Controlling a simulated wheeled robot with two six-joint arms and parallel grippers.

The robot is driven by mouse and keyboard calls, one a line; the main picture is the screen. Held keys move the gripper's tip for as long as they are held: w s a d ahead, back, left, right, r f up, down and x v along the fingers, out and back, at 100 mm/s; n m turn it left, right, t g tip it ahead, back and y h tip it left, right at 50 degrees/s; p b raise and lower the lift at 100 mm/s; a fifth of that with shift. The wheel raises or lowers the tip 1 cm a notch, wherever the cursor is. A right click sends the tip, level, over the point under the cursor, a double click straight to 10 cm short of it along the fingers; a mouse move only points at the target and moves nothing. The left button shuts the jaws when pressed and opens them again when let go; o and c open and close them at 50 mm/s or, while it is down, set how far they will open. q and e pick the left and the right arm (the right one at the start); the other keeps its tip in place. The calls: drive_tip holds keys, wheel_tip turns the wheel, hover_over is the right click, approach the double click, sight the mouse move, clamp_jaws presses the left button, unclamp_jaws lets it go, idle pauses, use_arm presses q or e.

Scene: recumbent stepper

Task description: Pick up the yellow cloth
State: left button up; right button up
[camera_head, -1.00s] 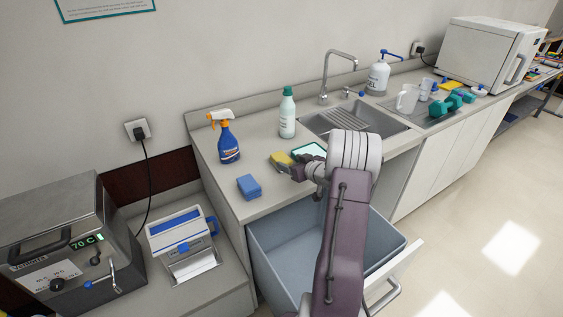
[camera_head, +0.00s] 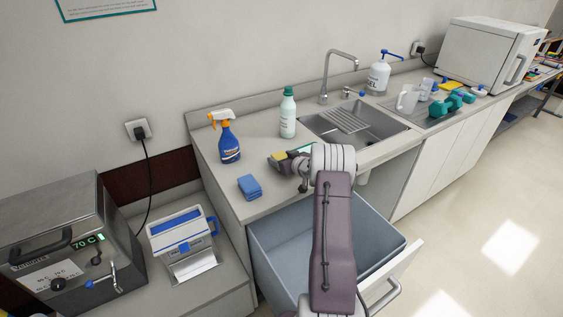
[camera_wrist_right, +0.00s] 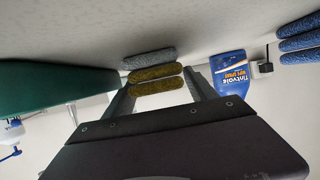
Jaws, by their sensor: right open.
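The yellow cloth (camera_head: 279,156) lies folded on the counter, mostly hidden behind my right gripper in the head view. My right gripper (camera_head: 274,162) is low over the counter at the cloth. Its two fingers (camera_wrist_right: 161,86) are apart in the wrist view, with the cloth's edge between or just beyond their tips. I cannot tell whether they touch it. My left gripper is not in view.
A blue folded cloth (camera_head: 250,187), an orange-topped spray bottle (camera_head: 228,140) and a green-white bottle (camera_head: 288,114) stand near on the counter. The sink (camera_head: 375,133) is to the right. An open drawer (camera_head: 270,250) is below.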

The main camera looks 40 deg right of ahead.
sight(282, 157)
drive_tip(key=shift+s+r, duration=0.1)
drive_tip(key=shift+r, duration=0.05)
drive_tip(key=c, duration=1.3)
drive_tip(key=shift+o, duration=0.2)
wheel_tip(282, 157, up, 18)
drive_tip(key=p, duration=0.4)
drive_tip(key=shift+p, duration=0.35)
